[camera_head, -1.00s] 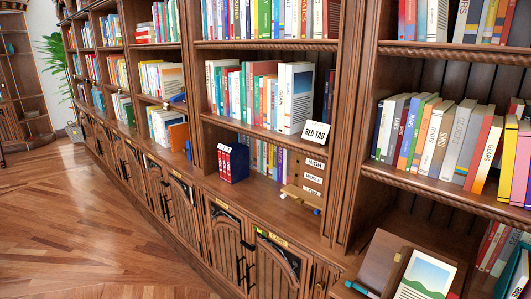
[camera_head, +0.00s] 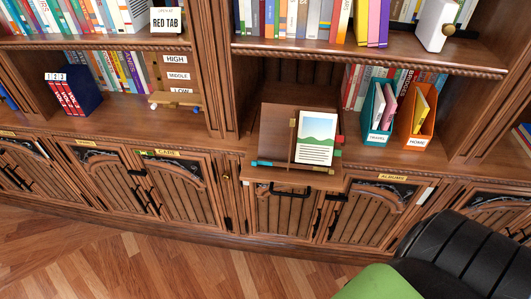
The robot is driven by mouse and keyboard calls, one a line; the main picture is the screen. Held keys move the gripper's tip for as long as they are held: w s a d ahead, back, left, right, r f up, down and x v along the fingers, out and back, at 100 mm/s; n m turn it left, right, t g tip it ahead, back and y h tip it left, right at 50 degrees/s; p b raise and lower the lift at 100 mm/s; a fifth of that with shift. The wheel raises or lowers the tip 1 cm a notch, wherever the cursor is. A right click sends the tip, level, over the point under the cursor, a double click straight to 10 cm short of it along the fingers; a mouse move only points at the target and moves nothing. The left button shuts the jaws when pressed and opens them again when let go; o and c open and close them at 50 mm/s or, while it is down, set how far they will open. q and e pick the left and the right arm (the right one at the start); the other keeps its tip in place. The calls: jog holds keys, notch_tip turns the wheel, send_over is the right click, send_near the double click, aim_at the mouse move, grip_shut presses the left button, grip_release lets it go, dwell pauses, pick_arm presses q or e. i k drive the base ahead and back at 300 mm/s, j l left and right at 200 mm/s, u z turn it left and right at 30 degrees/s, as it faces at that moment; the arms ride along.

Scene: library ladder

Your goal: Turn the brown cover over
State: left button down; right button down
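The brown cover (camera_head: 277,133) lies at the left of a small pull-out shelf (camera_head: 290,177) in the middle of the bookcase, like the left half of an open album. A white page (camera_head: 316,141) with a green and blue landscape picture and lines of text lies to its right. Small coloured tabs show along the edges, green and red at the right and teal at the lower left. Neither gripper is in view. Only black and green parts of my own arm show at the bottom right, well apart from the cover.
A teal holder (camera_head: 378,114) and an orange holder (camera_head: 415,116) stand right of the album. A blue box of red-spined volumes (camera_head: 72,94) and a HIGH/MIDDLE/LOW board (camera_head: 175,80) stand left. Low cabinet doors (camera_head: 183,188) lie below. The wooden floor (camera_head: 160,262) is clear at left.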

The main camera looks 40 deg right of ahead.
aim_at(292, 119)
jog(key=i+j+z, duration=0.25)
jog(key=z, duration=0.2)
jog(key=i+j+z, duration=0.1)
jog(key=j+z, duration=0.4)
jog(key=z, duration=1)
